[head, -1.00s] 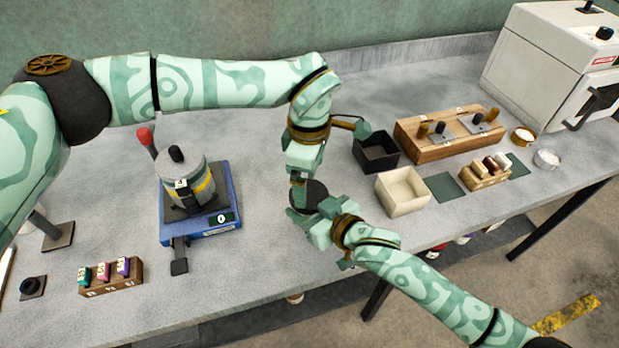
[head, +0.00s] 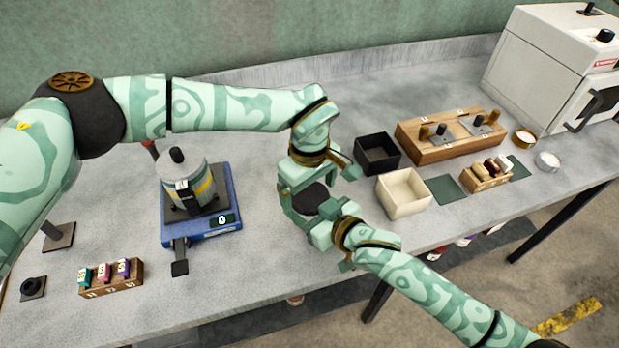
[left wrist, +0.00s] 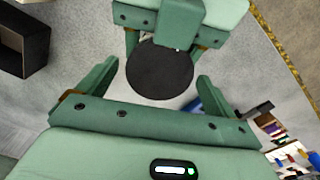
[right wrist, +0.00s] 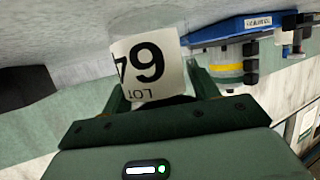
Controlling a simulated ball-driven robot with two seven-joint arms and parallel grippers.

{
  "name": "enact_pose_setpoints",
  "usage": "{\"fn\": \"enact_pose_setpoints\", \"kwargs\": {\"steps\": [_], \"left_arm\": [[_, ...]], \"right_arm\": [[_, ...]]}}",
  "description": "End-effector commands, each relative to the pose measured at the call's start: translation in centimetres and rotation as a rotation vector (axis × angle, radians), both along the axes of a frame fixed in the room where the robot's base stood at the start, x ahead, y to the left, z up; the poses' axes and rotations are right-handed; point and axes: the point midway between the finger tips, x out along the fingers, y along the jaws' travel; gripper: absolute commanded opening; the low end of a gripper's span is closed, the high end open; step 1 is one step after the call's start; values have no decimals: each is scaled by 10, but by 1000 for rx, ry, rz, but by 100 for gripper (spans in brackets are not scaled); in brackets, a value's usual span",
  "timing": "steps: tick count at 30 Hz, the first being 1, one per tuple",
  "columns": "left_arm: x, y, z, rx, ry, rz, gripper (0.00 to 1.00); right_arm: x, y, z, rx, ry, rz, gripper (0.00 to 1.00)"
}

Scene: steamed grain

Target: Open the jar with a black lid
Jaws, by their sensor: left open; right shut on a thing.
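The jar's round black lid (head: 312,198) shows between my two grippers at the bench's front edge. It also shows in the left wrist view (left wrist: 160,70), facing that camera. My left gripper (left wrist: 158,74) is open, its fingers on either side of the lid with gaps; I cannot tell whether the tips reach down to lid height. My right gripper (right wrist: 162,95) is shut on the jar (right wrist: 150,68), whose white label has large digits and "LOT" lettering, upside down. The jar body is mostly hidden by the grippers in the head view.
A pot (head: 188,180) stands on a blue scale-like base (head: 222,212) to the left. A block with several coloured vials (head: 112,278) is front left. To the right are a black box (head: 376,153), a cream box (head: 403,193), a wooden stand (head: 450,135) and a white oven (head: 560,70).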

Motion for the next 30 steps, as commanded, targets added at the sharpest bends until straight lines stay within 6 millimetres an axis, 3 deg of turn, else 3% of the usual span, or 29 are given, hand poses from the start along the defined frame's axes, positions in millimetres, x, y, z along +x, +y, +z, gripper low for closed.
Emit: {"fn": "enact_pose_setpoints", "kwargs": {"steps": [8, 12, 13, 20, 27, 30], "left_arm": [[0, 0, -2, 1, -1, 0, 89], [0, 0, -1, 1, -1, 1, 50], [0, 0, -1, 1, -1, 1, 44], [0, 0, -1, 1, -1, 48, 44], [0, 0, -1, 1, 0, 476, 44], [0, 0, -1, 2, 0, 560, 44]], "right_arm": [[0, 0, 0, 0, 0, 0, 0], [0, 0, 0, 0, 0, 0, 0], [0, 0, 0, 0, 0, 0, 0], [0, 0, 0, 0, 0, 0, 0], [0, 0, 0, 0, 0, 0, 0], [0, 0, 0, 0, 0, 0, 0]]}}
